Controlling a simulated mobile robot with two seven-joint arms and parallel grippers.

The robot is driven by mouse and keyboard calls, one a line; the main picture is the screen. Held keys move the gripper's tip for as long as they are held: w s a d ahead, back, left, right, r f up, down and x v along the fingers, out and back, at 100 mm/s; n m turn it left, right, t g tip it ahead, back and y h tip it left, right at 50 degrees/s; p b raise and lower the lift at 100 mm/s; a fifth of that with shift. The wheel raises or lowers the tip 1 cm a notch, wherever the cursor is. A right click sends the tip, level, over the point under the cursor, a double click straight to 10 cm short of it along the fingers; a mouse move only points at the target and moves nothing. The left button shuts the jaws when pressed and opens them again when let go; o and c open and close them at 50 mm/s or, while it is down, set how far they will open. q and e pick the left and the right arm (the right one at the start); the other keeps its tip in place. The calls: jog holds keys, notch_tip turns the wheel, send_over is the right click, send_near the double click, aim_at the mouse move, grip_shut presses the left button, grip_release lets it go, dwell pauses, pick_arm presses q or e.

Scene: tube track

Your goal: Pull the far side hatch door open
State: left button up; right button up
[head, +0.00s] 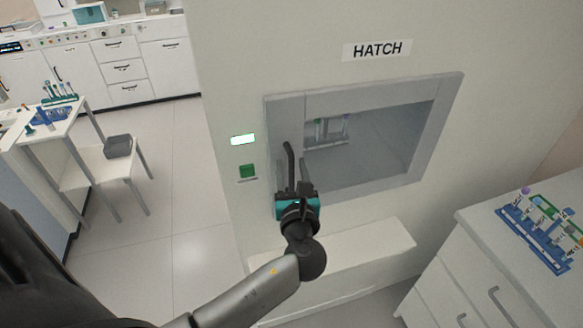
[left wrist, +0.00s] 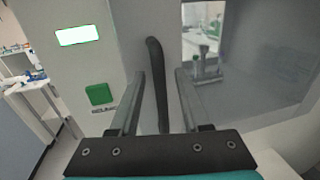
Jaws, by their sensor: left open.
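The hatch door (head: 375,150) is a grey-framed panel with a window, set in the wall under a HATCH sign (head: 377,49). It looks shut in its frame. Its dark upright bar handle (head: 289,160) is on the left side; it also shows in the left wrist view (left wrist: 157,75). My left gripper (head: 291,177) is open at the handle. In the left wrist view its fingers (left wrist: 159,85) appear one on each side of the bar, with gaps; whether the bar is fully between them in depth is hard to tell. My right gripper is not in view.
A lit white panel (head: 243,139) and a green button (head: 247,171) are left of the door. A tube rack (head: 328,130) shows through the window. A pale ledge (head: 345,255) juts out below. A cabinet with a blue tube rack (head: 540,230) stands right.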

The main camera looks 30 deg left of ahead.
pick_arm(q)
jog(key=shift+c, duration=0.2)
grip_shut()
dwell(1.1)
